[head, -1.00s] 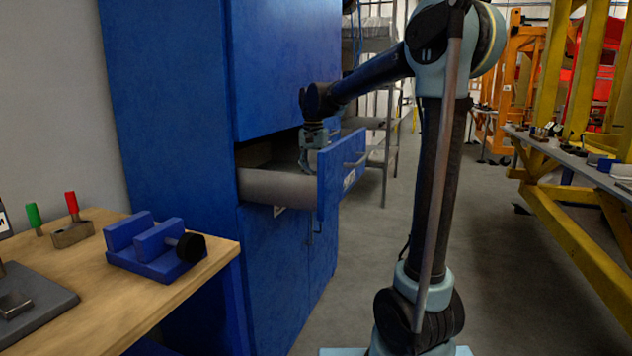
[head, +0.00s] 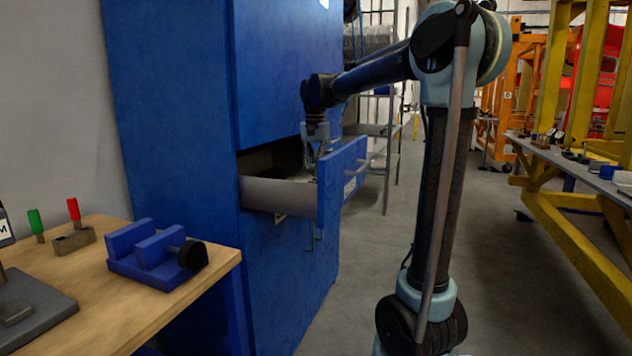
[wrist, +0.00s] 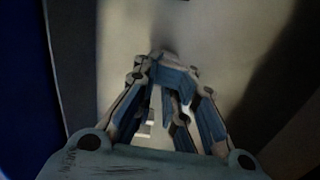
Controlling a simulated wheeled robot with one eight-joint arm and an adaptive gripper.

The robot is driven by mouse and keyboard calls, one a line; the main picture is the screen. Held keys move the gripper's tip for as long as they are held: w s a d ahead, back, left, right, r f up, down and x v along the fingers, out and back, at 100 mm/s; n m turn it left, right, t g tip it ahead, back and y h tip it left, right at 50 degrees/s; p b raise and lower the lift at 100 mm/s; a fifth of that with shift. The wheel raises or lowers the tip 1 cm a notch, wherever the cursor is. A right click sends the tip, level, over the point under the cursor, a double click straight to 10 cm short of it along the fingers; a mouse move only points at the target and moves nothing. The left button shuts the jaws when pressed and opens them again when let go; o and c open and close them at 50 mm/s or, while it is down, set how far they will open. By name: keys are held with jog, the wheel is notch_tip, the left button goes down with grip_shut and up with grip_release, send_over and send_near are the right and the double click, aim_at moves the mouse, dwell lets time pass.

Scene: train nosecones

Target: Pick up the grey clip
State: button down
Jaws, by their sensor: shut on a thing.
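The drawer (head: 278,194) of the blue cabinet stands open. My gripper (head: 316,158) points down at the drawer's opening, close behind its blue front panel. In the wrist view my gripper (wrist: 172,80) has its fingers drawn together over the pale drawer floor. A small greyish piece, which I take to be the grey clip (wrist: 160,60), shows dimly at the fingertips. Its outline is blurred and partly hidden by the fingers. In the head view I cannot make the clip out.
The blue cabinet (head: 172,110) rises beside and above the drawer. A wooden bench (head: 110,295) at the left holds a blue vice (head: 150,245) and red and green handled tools. A yellow frame (head: 570,200) stands at the right. The floor between is clear.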

jog(key=shift+r, duration=2.7)
jog(key=shift+c, duration=2.4)
grip_release()
